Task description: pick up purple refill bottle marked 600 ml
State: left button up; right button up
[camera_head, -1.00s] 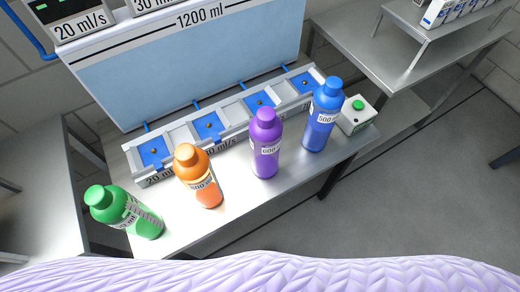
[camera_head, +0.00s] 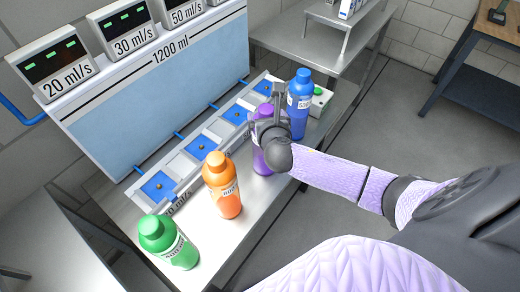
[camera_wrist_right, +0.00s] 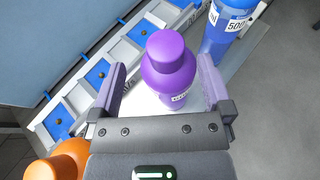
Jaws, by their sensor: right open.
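The purple refill bottle (camera_head: 261,163) stands upright on the metal bench, partly hidden behind my right gripper in the head view. In the right wrist view, the purple bottle (camera_wrist_right: 170,74) shows its cap and part of its white label, whose marking is too small to read. My right gripper (camera_head: 268,116) is open at the bottle's upper part. Its two fingers (camera_wrist_right: 161,80) lie on either side of the bottle, with a visible gap on each side. My left gripper is not in view.
The blue bottle (camera_head: 299,104) stands close behind the purple one. The orange bottle (camera_head: 222,187) and green bottle (camera_head: 168,242) stand nearer on the bench (camera_head: 205,255). A row of blue-topped slots (camera_head: 202,147) runs behind, below the 1200 ml tank (camera_head: 160,95).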

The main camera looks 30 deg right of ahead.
aim_at(267, 112)
jog(key=b+x, duration=0.1)
jog(key=x, duration=0.1)
jog(key=b+x, duration=0.1)
jog(key=x, duration=0.1)
jog(key=shift+w+d+f, duration=0.15)
jog(key=shift+d+f, duration=0.2)
jog(key=shift+f, duration=0.05)
jog(key=shift+w+d, duration=0.1)
jog(key=shift+w, duration=0.1)
jog(key=shift+c, duration=1.2)
jog(key=c, duration=0.9)
grip_shut()
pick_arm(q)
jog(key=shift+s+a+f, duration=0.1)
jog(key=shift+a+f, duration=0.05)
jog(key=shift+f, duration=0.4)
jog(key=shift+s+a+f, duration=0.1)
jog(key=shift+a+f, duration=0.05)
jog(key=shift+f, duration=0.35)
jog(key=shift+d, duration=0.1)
